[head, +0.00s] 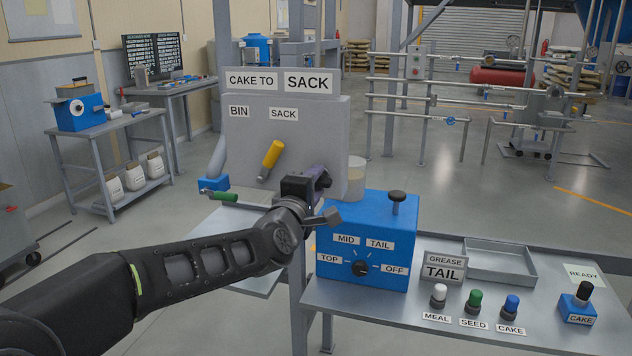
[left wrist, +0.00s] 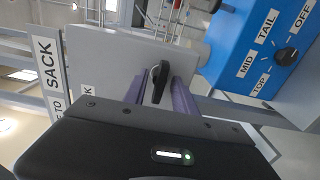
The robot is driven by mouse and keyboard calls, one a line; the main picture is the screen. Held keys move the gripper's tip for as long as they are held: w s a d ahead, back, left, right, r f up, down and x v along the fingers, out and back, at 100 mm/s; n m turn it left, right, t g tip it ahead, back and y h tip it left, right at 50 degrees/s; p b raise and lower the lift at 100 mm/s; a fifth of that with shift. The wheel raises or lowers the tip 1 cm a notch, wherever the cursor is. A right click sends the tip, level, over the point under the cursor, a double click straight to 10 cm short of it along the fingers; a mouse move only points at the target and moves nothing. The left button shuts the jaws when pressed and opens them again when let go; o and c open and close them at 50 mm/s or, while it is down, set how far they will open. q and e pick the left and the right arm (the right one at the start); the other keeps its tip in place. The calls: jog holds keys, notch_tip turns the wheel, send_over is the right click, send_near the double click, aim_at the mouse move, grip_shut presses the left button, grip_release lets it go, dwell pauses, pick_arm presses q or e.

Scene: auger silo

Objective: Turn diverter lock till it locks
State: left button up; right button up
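The grey diverter panel (head: 245,130) stands at the left end of the bench, with BIN and SACK labels. Its yellow lever (head: 272,153) tilts up to the right, below the SACK label. In the left wrist view a black turn handle (left wrist: 158,80), seemingly the diverter lock, sits on the panel's face. My left gripper (head: 320,182) is at the panel's lower right and hides the lock in the head view. Its purple fingers (left wrist: 163,92) stand either side of the black handle, apparently with small gaps. My right gripper is not in view.
Right of the gripper stands a blue grease box (head: 368,235) with a selector dial (head: 361,267) and a black top knob. Coloured knobs (head: 475,300) and a shallow tray (head: 502,262) are on the bench (head: 400,322).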

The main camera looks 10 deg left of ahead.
pick_arm(q)
jog(key=shift+w, duration=0.25)
grip_shut()
dwell(0.3)
